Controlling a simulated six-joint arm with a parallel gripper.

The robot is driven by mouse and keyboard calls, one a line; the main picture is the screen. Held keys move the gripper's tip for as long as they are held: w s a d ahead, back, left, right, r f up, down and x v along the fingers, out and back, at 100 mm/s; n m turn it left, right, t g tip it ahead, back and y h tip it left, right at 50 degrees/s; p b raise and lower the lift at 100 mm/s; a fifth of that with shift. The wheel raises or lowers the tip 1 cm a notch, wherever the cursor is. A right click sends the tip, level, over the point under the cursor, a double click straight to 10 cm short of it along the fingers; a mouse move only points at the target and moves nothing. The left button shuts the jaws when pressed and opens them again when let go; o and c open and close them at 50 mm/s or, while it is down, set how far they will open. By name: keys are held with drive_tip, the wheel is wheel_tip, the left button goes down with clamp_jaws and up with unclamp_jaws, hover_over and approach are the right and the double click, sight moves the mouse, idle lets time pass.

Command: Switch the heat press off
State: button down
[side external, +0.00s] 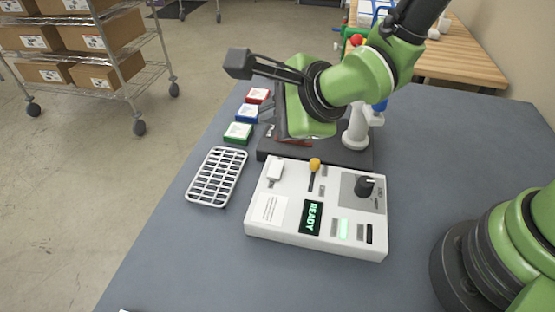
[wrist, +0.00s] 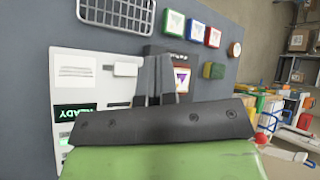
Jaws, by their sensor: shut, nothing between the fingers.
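The heat press control box (side external: 285,232) is pale grey and lies flat on the table. Its display (side external: 311,217) reads READY in green. It carries a yellow-tipped lever (side external: 315,165), a black dial (side external: 364,186), a white raised part (side external: 275,170) and a lit green patch (side external: 344,229). The press's dark base (side external: 267,151) is behind it, with a white post (side external: 356,130).
A white wire rack (side external: 216,177) lies left of the box. Green (side external: 237,133), blue (side external: 248,114) and red (side external: 257,96) square pieces stand behind it. A shelf cart with cartons (side external: 100,35) is on the floor at the left.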

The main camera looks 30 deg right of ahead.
sight(276, 166)
drive_tip(key=shift+w+d+f, duration=0.15)
drive_tip(key=shift+f, duration=1.3)
drive_tip(key=shift+w+d+f, duration=0.1)
drive_tip(key=shift+d+f, duration=0.05)
drive_tip(key=shift+f, duration=1.3)
drive_tip(key=shift+w+d+f, duration=0.15)
drive_tip(key=shift+f, duration=1.3)
drive_tip(key=shift+f, duration=0.45)
drive_tip(key=shift+w+f, duration=0.1)
drive_tip(key=shift+f, duration=0.2)
drive_tip(key=shift+r, duration=0.1)
drive_tip(key=shift+r, duration=0.65)
drive_tip(key=shift+s+a+r, duration=0.15)
drive_tip(key=shift+s+r, duration=0.05)
drive_tip(key=shift+r, duration=1.05)
drive_tip(key=shift+s+a+r, duration=0.1)
drive_tip(key=shift+s+r, duration=0.05)
drive_tip(key=shift+r, duration=1.1)
